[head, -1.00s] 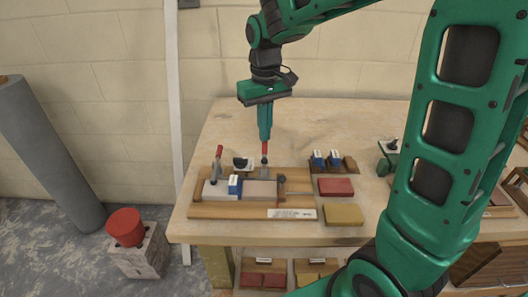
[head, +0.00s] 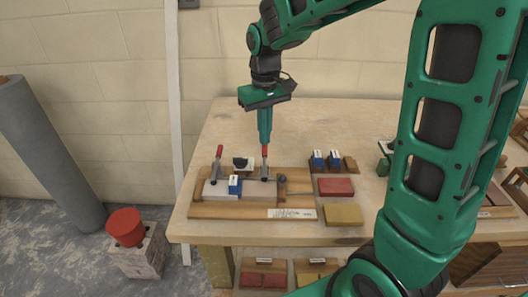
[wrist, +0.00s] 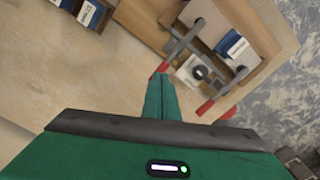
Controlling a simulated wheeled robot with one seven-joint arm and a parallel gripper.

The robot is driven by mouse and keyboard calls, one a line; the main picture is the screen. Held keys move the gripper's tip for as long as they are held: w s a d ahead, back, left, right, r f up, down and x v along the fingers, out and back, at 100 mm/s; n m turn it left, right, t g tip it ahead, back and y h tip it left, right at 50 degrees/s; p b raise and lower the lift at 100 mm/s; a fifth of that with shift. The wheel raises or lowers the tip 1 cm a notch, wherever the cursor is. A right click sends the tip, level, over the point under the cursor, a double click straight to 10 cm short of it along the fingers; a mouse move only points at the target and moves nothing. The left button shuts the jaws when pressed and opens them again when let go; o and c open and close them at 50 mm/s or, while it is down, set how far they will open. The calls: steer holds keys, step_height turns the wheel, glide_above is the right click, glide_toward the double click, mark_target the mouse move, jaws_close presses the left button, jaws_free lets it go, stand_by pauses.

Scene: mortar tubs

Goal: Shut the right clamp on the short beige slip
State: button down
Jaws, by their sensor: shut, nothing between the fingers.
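The right clamp (head: 264,158) stands at the back edge of the wooden fixture, its red handle upright. Its arm appears to reach over the short beige slip (head: 257,191), which lies in the fixture beside a blue block (head: 235,185). Whether the pad touches the slip is too small to tell. My gripper (head: 265,143) is shut and empty, pointing down just above the red handle tip. In the wrist view its fingertips (wrist: 160,77) are beside a red handle end (wrist: 164,67). The left clamp (head: 216,163) also has its red handle raised.
The fixture board (head: 250,212) carries a white label. A green tool (head: 384,164) sits farther right. The table's back (head: 330,120) is clear.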

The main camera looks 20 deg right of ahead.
mark_target(265, 149)
step_height(265, 149, up, 7)
stand_by(0.8)
steer(key=s+d+f+m, duration=0.2)
steer(key=s+d+m, duration=0.2)
steer(key=s+d, duration=0.9)
steer(key=s+d+f+m, duration=0.2)
steer(key=s, duration=0.5)
steer(key=s+d+f+m, duration=0.1)
steer(key=s+d+f, duration=0.1)
steer(key=s, duration=0.5)
steer(key=shift+s+f+m, duration=0.25)
steer(key=shift+f+m, duration=0.1)
steer(key=shift+m, duration=0.05)
